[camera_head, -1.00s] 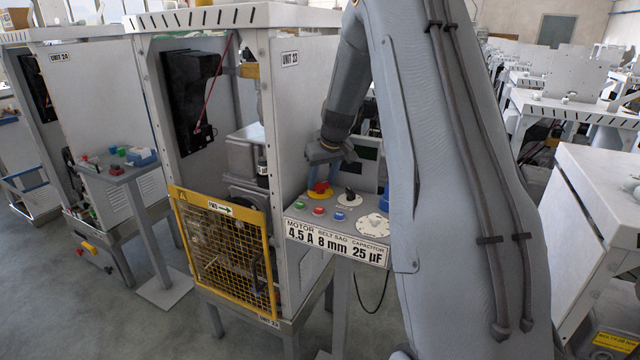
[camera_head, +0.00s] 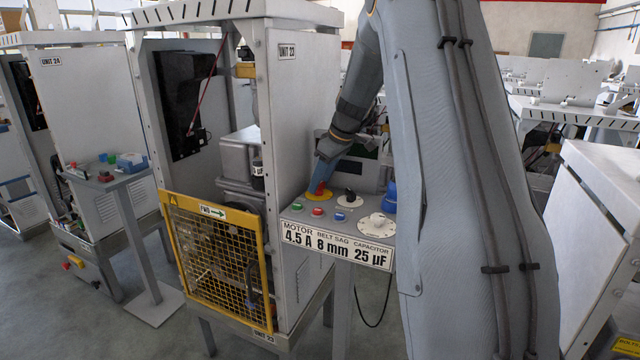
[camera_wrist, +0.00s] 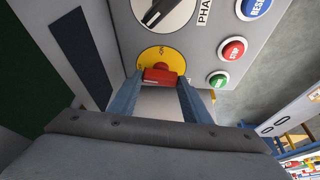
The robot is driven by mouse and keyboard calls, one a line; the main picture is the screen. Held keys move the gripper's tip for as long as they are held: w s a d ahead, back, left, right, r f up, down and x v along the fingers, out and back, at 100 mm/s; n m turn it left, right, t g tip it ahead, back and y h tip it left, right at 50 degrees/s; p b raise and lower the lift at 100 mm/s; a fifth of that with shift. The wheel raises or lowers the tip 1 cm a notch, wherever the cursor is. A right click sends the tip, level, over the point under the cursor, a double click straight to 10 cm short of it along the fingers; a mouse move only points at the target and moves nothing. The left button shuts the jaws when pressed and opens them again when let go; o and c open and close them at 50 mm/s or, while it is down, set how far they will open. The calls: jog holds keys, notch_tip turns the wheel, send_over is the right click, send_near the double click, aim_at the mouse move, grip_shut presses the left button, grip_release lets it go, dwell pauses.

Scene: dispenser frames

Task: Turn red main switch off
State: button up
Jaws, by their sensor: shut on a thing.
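The red main switch (camera_head: 319,189) is a red handle on a round yellow plate on the grey control panel (camera_head: 292,216) of unit 23. In the wrist view the red handle (camera_wrist: 160,74) sits on its yellow plate (camera_wrist: 163,55), between the blue fingers. My gripper (camera_head: 318,184) is shut on the red handle, reaching it from above and behind. It also shows in the wrist view (camera_wrist: 160,88), with one finger at each side of the handle. In the head view the fingers partly hide the switch.
Next to the switch are a black rotary knob (camera_head: 349,195), green (camera_head: 295,208), red (camera_head: 317,212) and blue (camera_head: 340,216) buttons, and a white dial (camera_head: 376,224). A blue object (camera_head: 389,196) stands at the panel's right. A yellow mesh guard (camera_head: 217,262) is at the left.

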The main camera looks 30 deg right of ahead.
jog(key=shift+s+f, duration=0.1)
jog(key=o, duration=1)
jog(key=shift+o, duration=0.2)
jog(key=b+v, duration=0.2)
jog(key=v, duration=0.6)
jog(key=shift+a, duration=0.1)
